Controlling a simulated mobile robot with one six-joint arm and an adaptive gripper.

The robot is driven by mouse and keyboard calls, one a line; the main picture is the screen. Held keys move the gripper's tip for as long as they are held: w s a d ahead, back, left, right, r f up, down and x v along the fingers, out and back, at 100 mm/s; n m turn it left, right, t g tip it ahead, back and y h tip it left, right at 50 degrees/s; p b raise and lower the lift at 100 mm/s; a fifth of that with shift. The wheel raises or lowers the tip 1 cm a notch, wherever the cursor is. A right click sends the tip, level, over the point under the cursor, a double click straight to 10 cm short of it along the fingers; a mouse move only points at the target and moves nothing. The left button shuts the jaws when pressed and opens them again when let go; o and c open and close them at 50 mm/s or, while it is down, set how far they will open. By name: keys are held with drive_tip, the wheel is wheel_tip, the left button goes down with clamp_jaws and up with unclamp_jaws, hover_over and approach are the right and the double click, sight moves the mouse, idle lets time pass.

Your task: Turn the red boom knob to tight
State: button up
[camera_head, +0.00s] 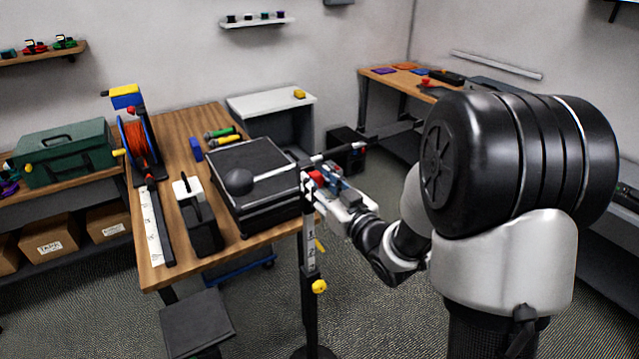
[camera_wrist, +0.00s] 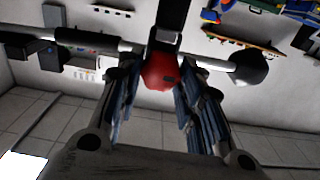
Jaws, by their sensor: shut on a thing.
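The red boom knob (camera_wrist: 160,73) sits between the fingers of my gripper (camera_wrist: 159,95) in the wrist view. The fingers are shut on it from both sides, with their blue pads along its edges. In the head view the red knob (camera_head: 314,179) shows at the top of the black stand, partly hidden by my gripper (camera_head: 328,184). The boom (camera_head: 285,171) runs across the stand top, with a dark round end at its left. The knob's tight or loose marking cannot be read.
The stand's column (camera_head: 311,245) carries a numbered scale and a yellow knob (camera_head: 319,286). The wooden table (camera_head: 170,200) to the left holds a black case (camera_head: 255,190), an orange cable reel (camera_head: 138,140) and tools. A dark stool (camera_head: 196,322) stands in front.

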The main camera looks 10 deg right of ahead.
drive_tip(key=m, duration=0.4)
drive_tip(key=shift+d+m, duration=0.1)
drive_tip(key=shift+m, duration=0.2)
drive_tip(key=m+p, duration=0.1)
drive_tip(key=m, duration=0.3)
drive_tip(key=shift+w+m, duration=0.1)
drive_tip(key=shift+m, duration=0.2)
drive_tip(key=m+p, duration=0.1)
drive_tip(key=m, duration=0.3)
drive_tip(key=shift+d+p, duration=0.1)
drive_tip(key=shift+p, duration=0.25)
drive_tip(key=shift+f+m+p, duration=0.1)
drive_tip(key=shift+m+p, duration=0.55)
drive_tip(key=shift+m, duration=1.55)
drive_tip(key=o, duration=1.1)
drive_tip(key=shift+c, duration=0.2)
drive_tip(key=shift+f, duration=0.1)
